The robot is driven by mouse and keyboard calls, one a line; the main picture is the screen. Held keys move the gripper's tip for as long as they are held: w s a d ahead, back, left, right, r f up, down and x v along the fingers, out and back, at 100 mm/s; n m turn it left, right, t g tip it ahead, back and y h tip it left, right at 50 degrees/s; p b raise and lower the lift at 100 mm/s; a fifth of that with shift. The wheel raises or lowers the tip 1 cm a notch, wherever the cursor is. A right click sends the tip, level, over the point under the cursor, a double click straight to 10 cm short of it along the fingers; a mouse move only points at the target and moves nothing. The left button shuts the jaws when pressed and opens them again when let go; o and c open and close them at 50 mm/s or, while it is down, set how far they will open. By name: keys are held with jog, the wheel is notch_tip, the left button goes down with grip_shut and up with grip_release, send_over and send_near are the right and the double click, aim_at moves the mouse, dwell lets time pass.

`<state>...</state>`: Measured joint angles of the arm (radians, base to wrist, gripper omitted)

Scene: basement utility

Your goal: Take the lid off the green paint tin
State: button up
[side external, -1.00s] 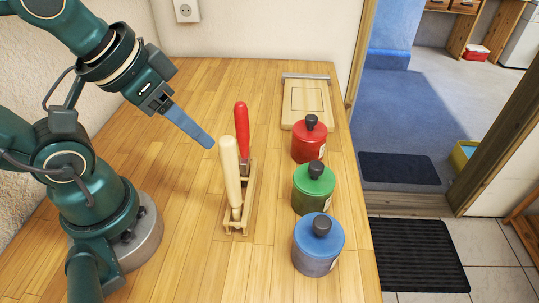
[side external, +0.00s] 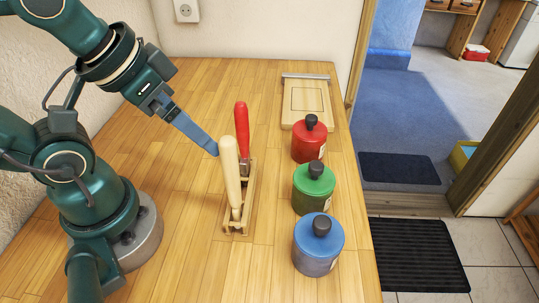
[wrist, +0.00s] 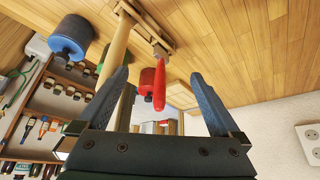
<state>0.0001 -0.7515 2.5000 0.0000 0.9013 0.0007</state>
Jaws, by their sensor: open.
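The green paint tin (side external: 308,203) stands upright in the middle of a row of three tins near the table's right edge. Its green lid (side external: 312,185) with a dark knob (side external: 316,169) sits on top. My gripper (side external: 216,152) is open and empty, in the air left of the tins, by the upright handles in the rack. In the wrist view my two blue-grey fingers (wrist: 160,72) are spread apart. The green tin is mostly hidden there behind the cream handle.
A red tin (side external: 307,147) stands behind the green one, a blue tin (side external: 318,250) in front. A wooden rack (side external: 246,200) holding a cream handle (side external: 229,165) and red handle (side external: 242,133) stands between my gripper and the tins. A wooden board (side external: 304,92) lies farther back.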

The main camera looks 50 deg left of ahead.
jog(key=shift+s+r+m, duration=0.5)
jog(key=shift+s, duration=0.3)
jog(key=g, duration=0.5)
send_near(317, 165)
jog(key=f, duration=0.4)
jog(key=shift+w+a+f, duration=0.1)
jog(key=shift+a+f, duration=0.1)
jog(key=shift+f, duration=0.05)
jog(key=shift+w+d+f+g, duration=0.2)
jog(key=shift+f+g, duration=0.1)
jog(key=shift+f, duration=2.6)
jog(key=shift+c, duration=0.3)
jog(key=c, duration=1)
